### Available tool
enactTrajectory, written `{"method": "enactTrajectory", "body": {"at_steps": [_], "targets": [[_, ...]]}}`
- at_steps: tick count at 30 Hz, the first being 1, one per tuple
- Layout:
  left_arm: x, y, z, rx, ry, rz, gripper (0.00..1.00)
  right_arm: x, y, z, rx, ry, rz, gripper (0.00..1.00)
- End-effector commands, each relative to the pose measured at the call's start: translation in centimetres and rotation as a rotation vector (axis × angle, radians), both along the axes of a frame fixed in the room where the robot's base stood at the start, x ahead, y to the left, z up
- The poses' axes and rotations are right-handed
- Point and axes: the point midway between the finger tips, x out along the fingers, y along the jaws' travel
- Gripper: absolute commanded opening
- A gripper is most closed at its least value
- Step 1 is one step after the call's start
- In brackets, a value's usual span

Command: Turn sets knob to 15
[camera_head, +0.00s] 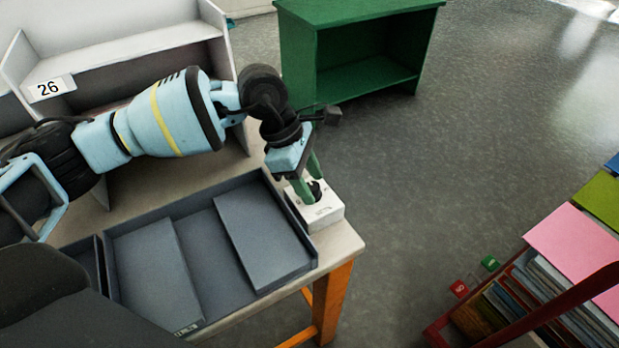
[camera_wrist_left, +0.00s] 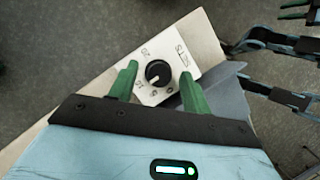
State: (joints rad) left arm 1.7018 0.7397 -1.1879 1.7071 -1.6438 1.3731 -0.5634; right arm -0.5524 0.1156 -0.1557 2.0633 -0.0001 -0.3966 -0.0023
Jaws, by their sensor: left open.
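The sets knob (camera_wrist_left: 158,73) is a round black dial on a white box with printed numbers around it. Its box (camera_head: 326,212) stands on the table's right corner, beside the grey tray. My left gripper (camera_head: 308,190) is above the box with its green fingers pointing down at the knob. In the left wrist view the fingers of my left gripper (camera_wrist_left: 157,90) are open, one on each side of the knob, with a gap to it. A light line shows on the dial, but its exact setting is hard to read. My right gripper is not seen in the head view.
A grey tray (camera_head: 312,240) with grey panels lies on the table (camera_head: 343,243). A green cabinet (camera_head: 300,60) stands on the floor beyond. Coloured books and boards (camera_head: 580,245) are at right, with open floor between.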

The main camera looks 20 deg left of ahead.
Motion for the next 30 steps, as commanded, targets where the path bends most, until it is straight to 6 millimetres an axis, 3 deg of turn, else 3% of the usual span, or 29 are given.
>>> {"method": "enactTrajectory", "body": {"at_steps": [8, 18, 30], "targets": [[0.01, -0.05, -0.15, 0.000, 0.000, 0.000, 0.48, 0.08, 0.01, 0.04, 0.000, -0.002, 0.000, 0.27], [-0.01, -0.04, -0.12, 0.000, 0.000, 0.000, 0.04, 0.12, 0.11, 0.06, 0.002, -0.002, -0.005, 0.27], [0.09, -0.03, -0.21, 0.000, 0.001, -0.082, 0.04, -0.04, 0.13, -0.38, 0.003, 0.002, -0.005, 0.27]]}}
